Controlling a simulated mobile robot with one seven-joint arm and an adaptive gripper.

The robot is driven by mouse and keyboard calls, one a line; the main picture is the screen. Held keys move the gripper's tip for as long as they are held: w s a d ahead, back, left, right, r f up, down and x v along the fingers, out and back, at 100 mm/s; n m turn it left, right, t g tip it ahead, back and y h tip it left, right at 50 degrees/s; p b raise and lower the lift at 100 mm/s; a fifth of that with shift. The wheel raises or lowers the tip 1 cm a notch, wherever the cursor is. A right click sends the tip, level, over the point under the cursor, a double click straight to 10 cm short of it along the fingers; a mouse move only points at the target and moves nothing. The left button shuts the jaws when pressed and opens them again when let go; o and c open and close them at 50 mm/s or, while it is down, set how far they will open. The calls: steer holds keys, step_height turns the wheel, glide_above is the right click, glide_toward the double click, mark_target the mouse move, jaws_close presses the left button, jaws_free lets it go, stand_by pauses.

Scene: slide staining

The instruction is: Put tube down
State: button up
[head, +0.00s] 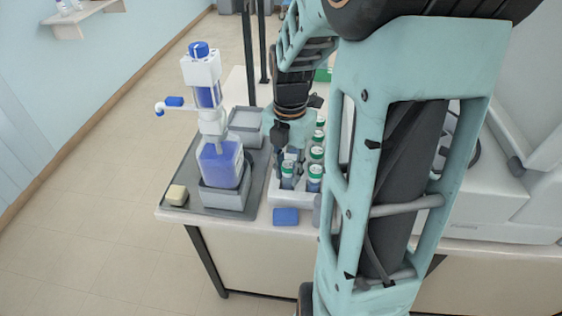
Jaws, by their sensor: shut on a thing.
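One of these tubes (314,178) stands at the rack's front right. My gripper (285,158) points down over the rack's left side, its dark fingers low among the tubes.
A dispenser bottle (221,165) with blue liquid stands in a grey holder on a grey tray (180,211), left of the rack. A white machine (500,200) stands right.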

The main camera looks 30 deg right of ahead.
steer(key=shift+f, duration=0.1)
steer(key=shift+f, duration=0.4)
steer(key=o, duration=1)
steer(key=shift+r, duration=0.1)
step_height(320, 180, up, 13)
steer(key=shift+f+p, duration=0.1)
steer(key=shift+p, duration=0.5)
